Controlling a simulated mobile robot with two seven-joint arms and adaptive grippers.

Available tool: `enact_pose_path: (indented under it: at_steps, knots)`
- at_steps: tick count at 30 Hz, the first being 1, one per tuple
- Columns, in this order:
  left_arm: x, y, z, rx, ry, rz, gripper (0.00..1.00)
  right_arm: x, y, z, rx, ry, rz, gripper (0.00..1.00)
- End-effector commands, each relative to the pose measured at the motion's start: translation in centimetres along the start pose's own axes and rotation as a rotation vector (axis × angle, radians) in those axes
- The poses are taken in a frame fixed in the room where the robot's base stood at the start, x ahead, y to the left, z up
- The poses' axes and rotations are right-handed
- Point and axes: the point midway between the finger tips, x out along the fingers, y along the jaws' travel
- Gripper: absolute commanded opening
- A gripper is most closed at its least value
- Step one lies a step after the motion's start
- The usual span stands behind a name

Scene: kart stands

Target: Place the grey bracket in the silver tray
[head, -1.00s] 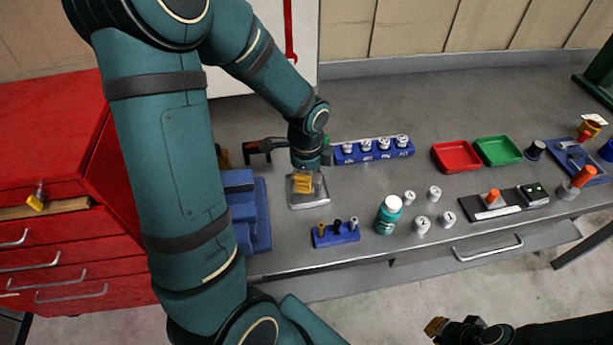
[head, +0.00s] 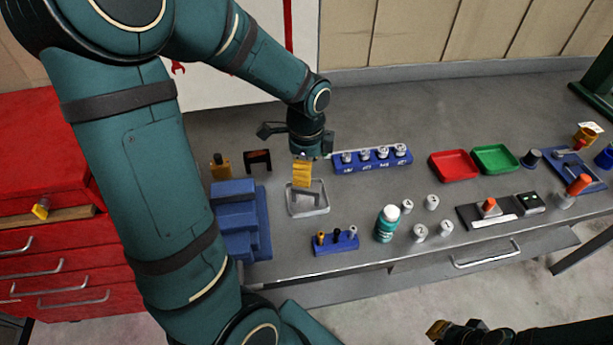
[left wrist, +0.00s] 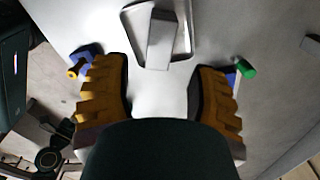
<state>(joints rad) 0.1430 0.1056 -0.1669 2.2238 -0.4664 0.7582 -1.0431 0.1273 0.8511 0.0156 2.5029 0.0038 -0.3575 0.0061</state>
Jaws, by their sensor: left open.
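The silver tray (head: 308,212) sits on the grey bench, below my left gripper (head: 302,185). The grey bracket (left wrist: 162,42) is in the tray; in the left wrist view its near end overlaps the tray's rim. In that view the silver tray (left wrist: 184,38) lies just beyond the fingers. My left gripper is open, with its yellow ribbed fingers (left wrist: 160,100) wide apart and nothing between them. In the head view the fingers hide part of the bracket. My right gripper (head: 437,328) shows at the bottom right edge, away from the bench; its jaw opening is unclear.
A blue stepped block (head: 237,215) stands left of the tray. A blue rack (head: 372,160) of silver pieces is behind right. A small blue holder (head: 335,243) and a teal bottle (head: 386,224) are in front. Red (head: 453,165) and green (head: 496,158) trays lie further right.

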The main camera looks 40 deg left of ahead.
Motion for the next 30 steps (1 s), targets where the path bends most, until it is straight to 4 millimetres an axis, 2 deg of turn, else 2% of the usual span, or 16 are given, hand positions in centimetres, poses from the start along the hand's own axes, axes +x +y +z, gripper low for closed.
enact_pose_path:
  at_steps: [1,3,9,30]
  knots:
    - [-1.3,-0.1,0.0,0.0,0.001,-0.003,0.58,-0.4,-0.1,-0.1,0.001,0.003,0.0,0.0]
    - [-2.5,-0.1,0.0,-0.001,0.002,-0.003,0.58,-0.6,-0.2,-0.3,0.002,0.005,0.001,0.0]
    - [-4.6,0.0,0.0,-0.001,0.0,-0.001,0.58,-1.0,-0.4,-0.5,0.003,0.01,0.001,0.0]
    - [-5.1,0.0,0.0,-0.001,0.0,0.001,0.58,-1.1,-0.4,-0.5,0.003,0.011,0.001,0.0]
